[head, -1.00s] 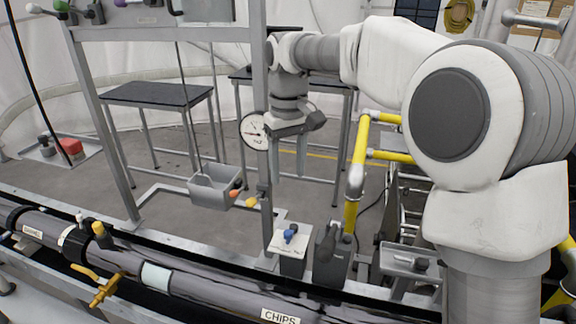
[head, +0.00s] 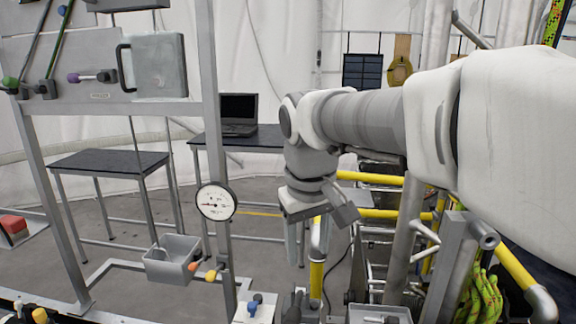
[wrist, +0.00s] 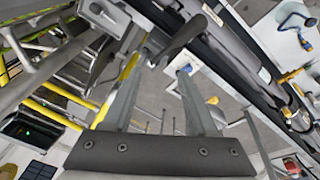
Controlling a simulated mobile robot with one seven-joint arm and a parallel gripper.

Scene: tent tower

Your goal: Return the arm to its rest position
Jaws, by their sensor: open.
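My arm reaches in from the right of the head view, with the elbow raised and the wrist bent down. My gripper (head: 294,242) points downward and is empty, just right of the round white pressure gauge (head: 216,202). In the wrist view my gripper (wrist: 160,68) has its two fingers spread apart with nothing between them. The fingertips look close to a dark handle-like bar (wrist: 186,36) in that view; I cannot tell whether they touch it.
A metal frame post (head: 213,120) stands left of my gripper. A grey bin (head: 172,262) hangs lower left. Yellow pipes (head: 380,214) and a grey post (head: 402,240) stand right of and below my forearm. Black tables (head: 110,163) and a laptop (head: 239,113) are behind.

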